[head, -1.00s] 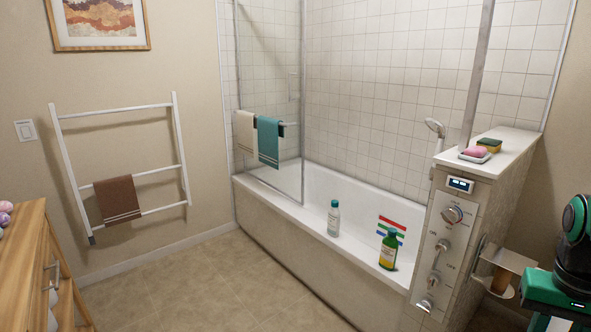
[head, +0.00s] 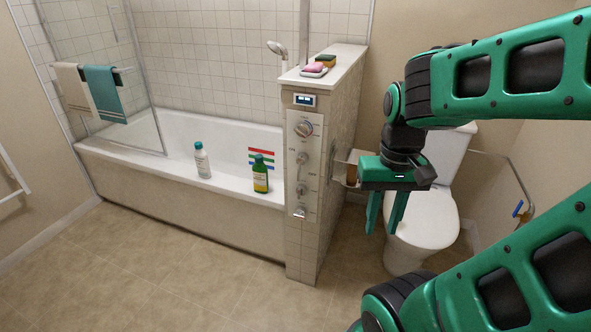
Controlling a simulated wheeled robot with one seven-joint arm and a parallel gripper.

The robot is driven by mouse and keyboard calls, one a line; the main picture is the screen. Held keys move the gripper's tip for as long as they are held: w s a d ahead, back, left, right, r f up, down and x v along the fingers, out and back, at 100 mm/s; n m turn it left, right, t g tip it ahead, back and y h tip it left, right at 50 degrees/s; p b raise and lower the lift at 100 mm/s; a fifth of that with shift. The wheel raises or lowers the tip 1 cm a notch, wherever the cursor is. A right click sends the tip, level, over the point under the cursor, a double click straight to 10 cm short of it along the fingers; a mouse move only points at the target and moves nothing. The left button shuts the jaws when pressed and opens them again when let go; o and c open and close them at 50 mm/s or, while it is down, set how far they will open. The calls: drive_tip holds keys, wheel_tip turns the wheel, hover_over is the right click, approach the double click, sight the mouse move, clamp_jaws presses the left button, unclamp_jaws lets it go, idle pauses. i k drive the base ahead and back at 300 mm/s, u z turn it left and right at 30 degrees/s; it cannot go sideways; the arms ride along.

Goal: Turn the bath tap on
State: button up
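The bath (head: 175,185) stands along the back wall, with its tap controls on the end of the tiled partition. The control panel (head: 303,165) carries a large round dial (head: 304,129) at the top and several smaller metal knobs below, such as the middle one (head: 302,158) and a lower one (head: 301,190). A metal fitting (head: 299,212) sits at the panel's bottom. The labels are too small to read. My gripper (head: 382,232) hangs to the right of the panel, pointing down, in front of the toilet. Its two green fingers are apart with nothing between them.
A small display (head: 304,100) is above the panel. A pink soap (head: 314,68) and a sponge (head: 326,60) lie on the partition top. A white bottle (head: 202,160) and a green-yellow bottle (head: 261,175) stand on the bath rim. The toilet (head: 420,225) is behind my gripper. The floor ahead is clear.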

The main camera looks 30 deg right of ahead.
sight(302, 158)
drive_tip(key=u, duration=1)
drive_tip(key=k, duration=0.7)
drive_tip(key=z, duration=0.5)
drive_tip(key=i, duration=1)
